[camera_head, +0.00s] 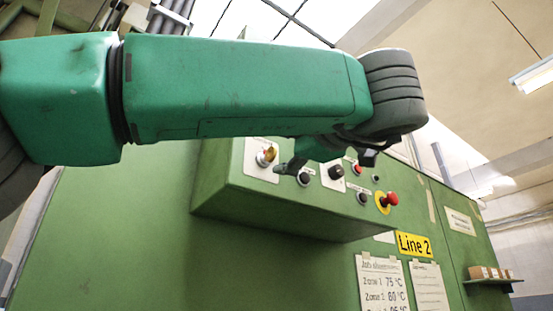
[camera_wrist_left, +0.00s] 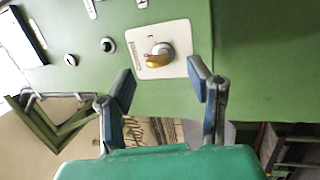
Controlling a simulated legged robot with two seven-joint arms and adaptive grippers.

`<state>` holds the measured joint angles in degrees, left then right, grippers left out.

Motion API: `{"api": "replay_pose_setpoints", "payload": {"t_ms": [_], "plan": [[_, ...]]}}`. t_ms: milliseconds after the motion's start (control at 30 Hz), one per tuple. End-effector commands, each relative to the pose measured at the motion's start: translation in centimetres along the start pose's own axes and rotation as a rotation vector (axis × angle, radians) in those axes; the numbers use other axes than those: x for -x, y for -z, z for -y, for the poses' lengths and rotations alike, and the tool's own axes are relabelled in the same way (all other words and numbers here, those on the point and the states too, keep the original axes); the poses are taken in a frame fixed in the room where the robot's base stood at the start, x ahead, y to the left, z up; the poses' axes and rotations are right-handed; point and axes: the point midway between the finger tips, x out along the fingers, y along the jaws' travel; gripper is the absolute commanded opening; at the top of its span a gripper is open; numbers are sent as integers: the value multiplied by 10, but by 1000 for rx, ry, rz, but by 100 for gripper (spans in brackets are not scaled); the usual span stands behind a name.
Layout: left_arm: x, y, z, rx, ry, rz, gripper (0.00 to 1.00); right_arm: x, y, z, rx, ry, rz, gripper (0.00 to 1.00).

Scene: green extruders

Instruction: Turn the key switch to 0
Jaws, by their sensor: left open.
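A switch with a yellow-orange handle, which looks like the key switch (camera_head: 266,156), sits on a white plate at the left end of the green control box. In the left wrist view the switch (camera_wrist_left: 158,55) is on its square white plate, slightly above and between my fingertips. In the head view my left gripper (camera_head: 326,160) hangs before the box's upper part. My right gripper is not in view.
The green control box (camera_head: 290,213) juts from the machine. A black button (camera_head: 304,178), a black knob (camera_head: 336,172) and a red mushroom button (camera_head: 389,199) stand right of the switch. A yellow "Line 2" sign (camera_head: 414,245) and paper sheets (camera_head: 381,283) are below.

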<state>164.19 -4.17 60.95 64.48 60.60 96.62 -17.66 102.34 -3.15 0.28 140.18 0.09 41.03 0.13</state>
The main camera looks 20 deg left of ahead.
Motion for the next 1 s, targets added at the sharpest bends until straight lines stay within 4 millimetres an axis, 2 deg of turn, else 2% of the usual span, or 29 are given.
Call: {"api": "replay_pose_setpoints", "payload": {"t_ms": [33, 200, 333, 500, 1000], "plan": [[13, -1, -1, -1, -4, 3, 46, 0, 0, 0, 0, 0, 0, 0], [45, -2, 0, -2, -2, 2, 46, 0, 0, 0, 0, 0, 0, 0], [59, -3, 2, -2, 0, 1, 46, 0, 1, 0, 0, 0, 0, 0], [66, -2, 2, -1, 2, 1, 46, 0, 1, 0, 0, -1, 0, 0], [66, -3, 2, -2, 1, 1, 46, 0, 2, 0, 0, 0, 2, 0]]}}
